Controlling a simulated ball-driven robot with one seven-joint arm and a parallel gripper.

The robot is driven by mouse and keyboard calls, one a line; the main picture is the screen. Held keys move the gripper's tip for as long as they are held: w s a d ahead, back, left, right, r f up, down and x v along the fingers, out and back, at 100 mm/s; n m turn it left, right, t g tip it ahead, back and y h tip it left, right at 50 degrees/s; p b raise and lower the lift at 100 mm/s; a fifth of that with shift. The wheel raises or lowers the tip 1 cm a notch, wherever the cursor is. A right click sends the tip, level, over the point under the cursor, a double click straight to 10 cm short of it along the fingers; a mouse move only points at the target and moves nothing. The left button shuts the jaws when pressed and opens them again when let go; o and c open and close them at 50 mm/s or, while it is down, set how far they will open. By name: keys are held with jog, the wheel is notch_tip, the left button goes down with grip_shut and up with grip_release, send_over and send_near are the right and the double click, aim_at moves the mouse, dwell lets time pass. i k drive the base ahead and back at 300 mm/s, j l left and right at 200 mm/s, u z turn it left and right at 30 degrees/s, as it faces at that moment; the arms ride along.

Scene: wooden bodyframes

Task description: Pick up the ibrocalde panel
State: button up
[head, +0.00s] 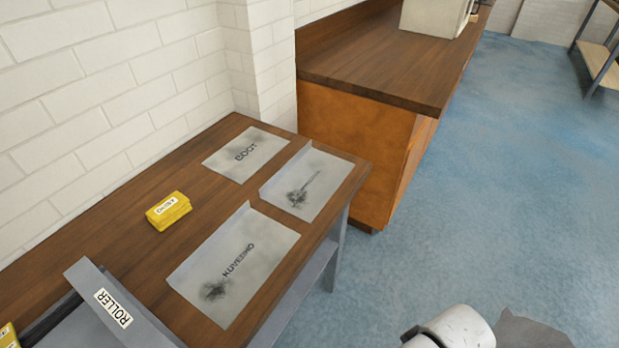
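Three flat grey metal panels lie on a brown wooden table. The nearest and largest panel (245,275) has lettering that seems to read "KUVEZINO", with a dark smudge beside it. The panel at the right (325,170) has a raised left edge and a dark smudge; its lettering is too small or covered to read. The back panel (227,163) has lettering like "BOOT". I can read the name ibrocalde on none of them. My gripper is not in view; a white rounded part at the bottom edge seems to be my arm.
The wooden table (130,219) stands against a white brick wall. A yellow labelled block (168,210) sits on it. A grey piece marked "ROLLER" (103,290) is at lower left. An orange-brown cabinet (352,150) adjoins behind. The blue floor (500,200) is open at right.

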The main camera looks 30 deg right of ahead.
aim_at(304, 186)
jog(key=i+l+u, duration=0.15)
jog(key=u, duration=0.25)
jog(key=i+l+u, duration=0.2)
jog(key=u, duration=0.2)
